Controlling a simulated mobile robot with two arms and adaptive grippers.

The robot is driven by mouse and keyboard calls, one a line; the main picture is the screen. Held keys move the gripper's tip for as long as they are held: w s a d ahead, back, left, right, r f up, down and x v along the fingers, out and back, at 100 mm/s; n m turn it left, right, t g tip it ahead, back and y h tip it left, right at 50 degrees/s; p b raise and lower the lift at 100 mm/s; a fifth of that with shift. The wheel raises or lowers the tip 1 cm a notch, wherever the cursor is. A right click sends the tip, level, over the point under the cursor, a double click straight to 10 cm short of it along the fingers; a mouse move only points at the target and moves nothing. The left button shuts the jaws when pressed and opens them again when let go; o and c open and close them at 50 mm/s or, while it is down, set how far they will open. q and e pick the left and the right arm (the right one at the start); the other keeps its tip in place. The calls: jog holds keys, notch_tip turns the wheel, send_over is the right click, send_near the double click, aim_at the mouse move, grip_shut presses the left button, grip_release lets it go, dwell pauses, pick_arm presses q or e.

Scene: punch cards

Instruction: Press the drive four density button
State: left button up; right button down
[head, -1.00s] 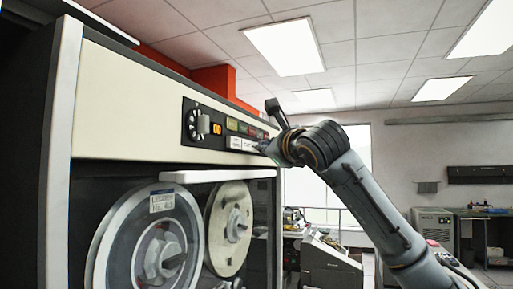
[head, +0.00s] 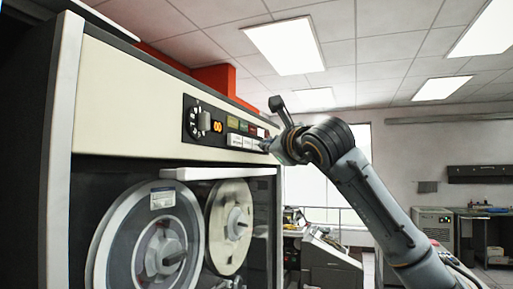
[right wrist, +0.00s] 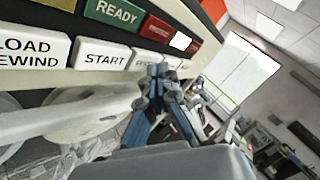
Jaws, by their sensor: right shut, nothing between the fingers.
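The tape drive's control panel (head: 220,128) has a row of lit indicators above a row of white buttons. In the right wrist view the START button (right wrist: 102,57) and the LOAD REWIND button (right wrist: 33,50) are readable. A white button (right wrist: 146,60) right of START is partly covered by my gripper, and its label is not readable. I cannot tell which button is the density button. My right gripper (right wrist: 160,74) is shut and empty, with its fingertips in front of the right-hand buttons. In the head view the right gripper (head: 267,146) is at the panel's right end; contact cannot be told.
A green READY lamp (right wrist: 117,13) and a red lamp (right wrist: 156,28) are above the buttons. A round selector dial (head: 200,121) is at the panel's left. Tape reels (head: 160,245) are below. Open room and a desk machine (head: 330,260) lie to the right.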

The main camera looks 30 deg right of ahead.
jog(key=shift+s+d, duration=0.25)
jog(key=shift+s, duration=0.1)
jog(key=s+d+b, duration=0.1)
jog(key=s+d, duration=0.2)
jog(key=shift+s+d, duration=0.15)
jog(key=shift+s, duration=0.25)
dwell(0.9)
